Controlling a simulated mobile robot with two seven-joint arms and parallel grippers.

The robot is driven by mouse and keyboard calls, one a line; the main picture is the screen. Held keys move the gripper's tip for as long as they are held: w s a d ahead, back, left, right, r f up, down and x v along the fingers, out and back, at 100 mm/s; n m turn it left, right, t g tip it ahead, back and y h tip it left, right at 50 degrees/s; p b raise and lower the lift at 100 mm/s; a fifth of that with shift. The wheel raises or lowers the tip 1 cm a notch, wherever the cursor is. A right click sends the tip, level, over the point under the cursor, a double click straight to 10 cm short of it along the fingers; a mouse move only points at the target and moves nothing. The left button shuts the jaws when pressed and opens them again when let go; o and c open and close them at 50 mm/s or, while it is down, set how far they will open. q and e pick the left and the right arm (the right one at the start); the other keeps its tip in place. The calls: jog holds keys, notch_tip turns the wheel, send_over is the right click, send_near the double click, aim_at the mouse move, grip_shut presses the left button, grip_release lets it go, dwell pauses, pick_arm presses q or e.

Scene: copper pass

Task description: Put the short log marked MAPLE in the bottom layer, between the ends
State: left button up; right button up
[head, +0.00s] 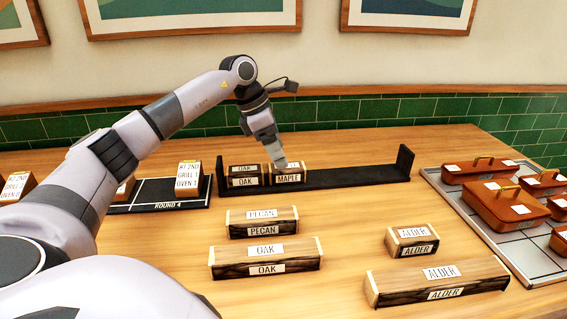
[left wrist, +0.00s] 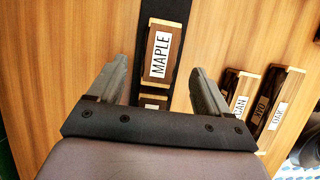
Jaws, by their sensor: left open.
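The short log marked MAPLE (head: 289,179) sits in the black rack (head: 345,178), right beside a short log marked OAK (head: 244,182) at the left end. My left gripper (head: 279,160) is directly above the MAPLE log, pointing down. In the left wrist view its two fingers (left wrist: 158,68) are open and apart, with the MAPLE log (left wrist: 160,54) showing between and beyond their tips. I cannot tell whether a finger touches it. My right gripper is not in view.
The rack is bare from the MAPLE log to its right end post (head: 405,162). In front lie logs marked PECAN (head: 262,222), OAK (head: 265,257), and two marked ALDER (head: 411,241). A tray (head: 440,187) with brown lidded dishes stands at the right. A board marked ROUND 4 (head: 150,206) is at the left.

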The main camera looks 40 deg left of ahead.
pick_arm(q)
jog(key=v, duration=0.6)
jog(key=shift+r, duration=0.25)
jog(key=shift+s+f, duration=0.1)
